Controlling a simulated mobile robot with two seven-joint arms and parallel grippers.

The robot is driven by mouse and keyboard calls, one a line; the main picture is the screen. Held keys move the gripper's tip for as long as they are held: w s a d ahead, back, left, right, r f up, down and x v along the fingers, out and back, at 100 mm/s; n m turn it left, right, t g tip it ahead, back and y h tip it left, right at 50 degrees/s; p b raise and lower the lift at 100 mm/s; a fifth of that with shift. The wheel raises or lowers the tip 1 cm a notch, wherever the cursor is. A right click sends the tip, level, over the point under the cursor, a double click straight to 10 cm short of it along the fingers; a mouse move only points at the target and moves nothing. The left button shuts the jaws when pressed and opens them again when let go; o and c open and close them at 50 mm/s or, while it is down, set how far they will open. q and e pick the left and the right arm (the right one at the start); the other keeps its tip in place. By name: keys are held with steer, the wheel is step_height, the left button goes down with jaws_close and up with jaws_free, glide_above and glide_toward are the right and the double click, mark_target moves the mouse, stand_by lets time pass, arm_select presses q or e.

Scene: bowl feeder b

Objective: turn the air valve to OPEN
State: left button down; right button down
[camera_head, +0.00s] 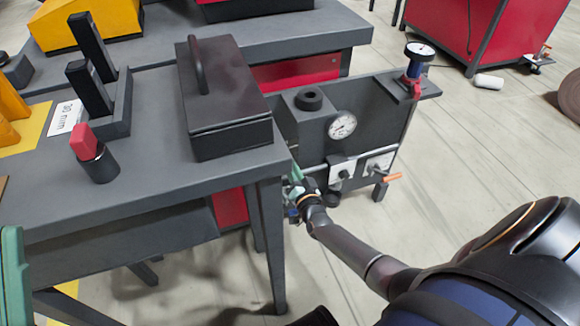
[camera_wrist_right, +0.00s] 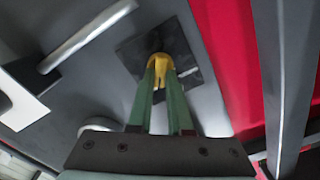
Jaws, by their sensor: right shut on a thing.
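A small yellow handle (camera_wrist_right: 160,66) stands out from a dark square plate (camera_wrist_right: 186,60) in the right wrist view; I take it to be the air valve's handle. My right gripper (camera_wrist_right: 160,72) has its two green fingers shut on this handle. In the head view my right gripper (camera_head: 295,173) reaches in low beside the table's right leg, at the left end of the grey panel stand (camera_head: 308,148). The handle is hidden there, and its OPEN marking cannot be read.
The grey table (camera_head: 150,165) and its leg (camera_head: 270,240) stand close left of my right gripper. The stand carries a dial gauge (camera_head: 342,125), a pipe, an orange lever (camera_head: 384,178) and a red-handled fitting (camera_head: 412,86). Floor to the right is mostly clear.

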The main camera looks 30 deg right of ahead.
steer(key=shift+f+m, duration=0.1)
steer(key=shift+m, duration=0.9)
steer(key=c, duration=0.8)
jaws_free()
steer(key=shift+c, duration=0.2)
steer(key=shift+s, duration=0.1)
steer(key=p+v, duration=0.4)
steer(key=v, duration=0.8)
steer(key=shift+s, duration=0.25)
